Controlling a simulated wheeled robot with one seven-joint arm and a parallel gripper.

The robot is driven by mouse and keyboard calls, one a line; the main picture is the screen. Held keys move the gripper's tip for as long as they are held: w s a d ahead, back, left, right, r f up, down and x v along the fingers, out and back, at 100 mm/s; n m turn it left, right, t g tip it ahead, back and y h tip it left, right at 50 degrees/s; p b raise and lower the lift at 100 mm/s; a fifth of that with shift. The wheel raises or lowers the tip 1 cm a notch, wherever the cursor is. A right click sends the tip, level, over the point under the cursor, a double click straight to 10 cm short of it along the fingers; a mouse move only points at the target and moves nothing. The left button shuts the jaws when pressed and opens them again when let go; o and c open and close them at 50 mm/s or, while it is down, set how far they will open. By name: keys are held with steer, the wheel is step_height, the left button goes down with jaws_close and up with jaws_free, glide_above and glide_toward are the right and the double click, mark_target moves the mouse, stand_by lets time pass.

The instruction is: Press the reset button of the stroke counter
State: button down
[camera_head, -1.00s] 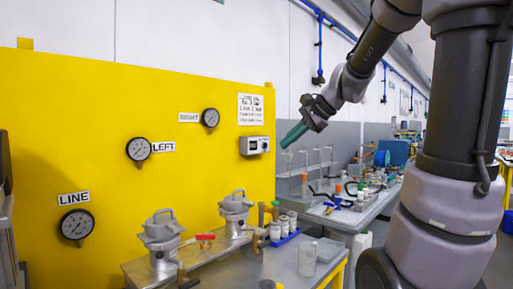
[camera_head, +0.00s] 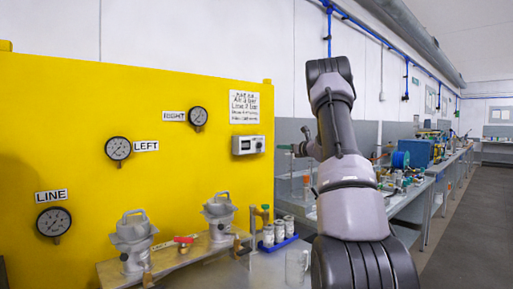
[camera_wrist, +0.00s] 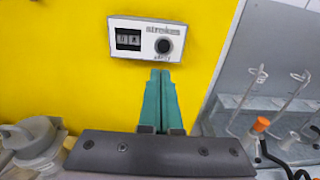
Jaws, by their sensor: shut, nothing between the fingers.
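The stroke counter (camera_head: 248,145) is a small pale box on the yellow panel, near its right edge. In the wrist view the counter (camera_wrist: 122,48) shows a dark two-digit window on the left and a round dark reset button (camera_wrist: 163,45) on the right, with small lettering below it. My gripper (camera_wrist: 160,74) has its teal fingers shut together and empty. In the wrist view the tips lie just below the button; the gap in depth is hard to judge. In the head view my gripper (camera_head: 285,147) shows small, right of the counter and apart from it, partly behind my arm.
The yellow panel (camera_head: 80,100) carries several gauges and labels. A grey bench with glassware and an orange-capped item (camera_wrist: 260,125) stands to the right.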

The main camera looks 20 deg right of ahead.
mark_target(260, 145)
steer(key=shift+w+d+f, duration=0.1)
steer(key=shift+w+d, duration=0.15)
steer(key=shift+d, duration=0.05)
steer(key=x, duration=1.3)
steer(key=shift+w, duration=0.5)
steer(key=shift+a, duration=0.1)
